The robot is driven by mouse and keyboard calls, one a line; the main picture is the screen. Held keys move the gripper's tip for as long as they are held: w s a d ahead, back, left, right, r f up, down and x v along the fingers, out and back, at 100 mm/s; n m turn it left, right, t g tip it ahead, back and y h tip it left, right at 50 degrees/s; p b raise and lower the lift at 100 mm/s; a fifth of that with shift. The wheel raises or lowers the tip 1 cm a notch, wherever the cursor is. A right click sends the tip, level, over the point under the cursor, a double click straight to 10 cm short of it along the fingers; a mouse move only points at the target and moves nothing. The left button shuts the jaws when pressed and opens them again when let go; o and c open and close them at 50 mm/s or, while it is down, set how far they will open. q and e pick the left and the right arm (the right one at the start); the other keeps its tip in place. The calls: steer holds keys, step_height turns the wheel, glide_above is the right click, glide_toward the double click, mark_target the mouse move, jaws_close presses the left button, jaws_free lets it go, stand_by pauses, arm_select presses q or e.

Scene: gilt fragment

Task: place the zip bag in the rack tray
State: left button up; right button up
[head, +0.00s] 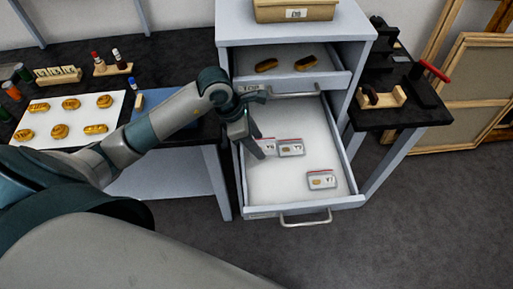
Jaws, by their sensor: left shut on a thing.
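My left gripper (257,149) reaches down into the open lower drawer, the pale rack tray (285,187), near its left side. It is shut on a small clear zip bag (269,146) with a red top edge, partly hidden by the fingers. The held bag is low over the tray floor; I cannot tell whether it touches. A second zip bag (291,148) lies just right of it, and a third (321,180) lies near the tray's front right. My right gripper is not in view.
Above, a shallower open drawer (335,82) holds two brown pieces. A wooden box (295,10) stands on the cabinet. The left bench has a white sheet (115,103) with several gilt pieces. A dark side table (410,110) stands right. The tray's middle and front left are clear.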

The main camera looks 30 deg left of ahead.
arm_select(q)
step_height(320, 180, down, 3)
steer(key=shift+r+p, duration=0.1)
steer(key=shift+p, duration=0.5)
steer(key=shift+f, duration=0.5)
steer(key=shift+f, duration=0.2)
steer(key=o, duration=1)
steer(key=shift+r, duration=0.1)
steer(key=shift+r, duration=0.1)
